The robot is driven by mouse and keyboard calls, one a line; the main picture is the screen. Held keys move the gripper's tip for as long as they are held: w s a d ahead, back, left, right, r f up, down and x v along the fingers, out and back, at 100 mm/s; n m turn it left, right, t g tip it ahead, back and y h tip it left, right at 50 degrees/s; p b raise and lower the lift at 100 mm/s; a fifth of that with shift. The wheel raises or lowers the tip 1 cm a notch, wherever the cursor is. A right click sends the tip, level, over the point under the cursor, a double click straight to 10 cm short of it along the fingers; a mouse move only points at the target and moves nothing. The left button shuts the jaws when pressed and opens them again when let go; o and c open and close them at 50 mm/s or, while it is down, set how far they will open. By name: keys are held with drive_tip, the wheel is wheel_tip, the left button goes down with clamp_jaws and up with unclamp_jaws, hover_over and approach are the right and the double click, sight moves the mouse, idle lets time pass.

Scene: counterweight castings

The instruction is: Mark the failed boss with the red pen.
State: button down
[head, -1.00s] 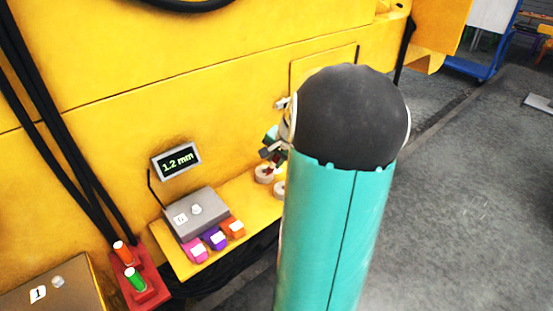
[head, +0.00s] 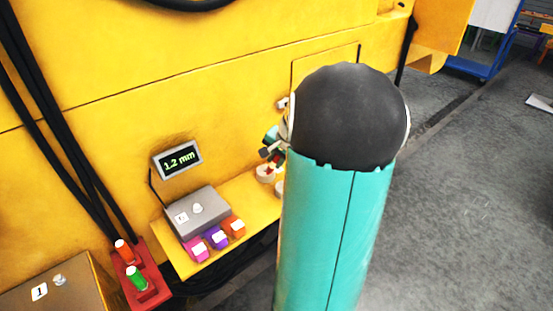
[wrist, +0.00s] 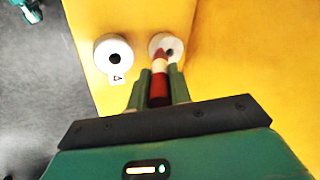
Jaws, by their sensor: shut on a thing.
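My gripper (wrist: 158,84) is shut on the red pen (wrist: 159,92), which has a pale band and a red tip pointing away from the wrist. The tip overlaps the right-hand boss (wrist: 177,47), a pale round ring with a dark hole, in the wrist view; I cannot tell whether it touches. A second boss (wrist: 101,57) stands to its left, with a small marked label beside it. In the head view my arm hides most of the gripper; one boss (head: 265,173) shows beside it. A grey display (head: 178,160) reads 1.2 mm.
A grey box (head: 205,211) sits on the yellow ledge, with pink, purple and orange blocks in front. A red holder (head: 149,299) with orange-red and green items stands lower left. Black cables hang at the left.

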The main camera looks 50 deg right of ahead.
drive_tip(key=shift+r, duration=2.95)
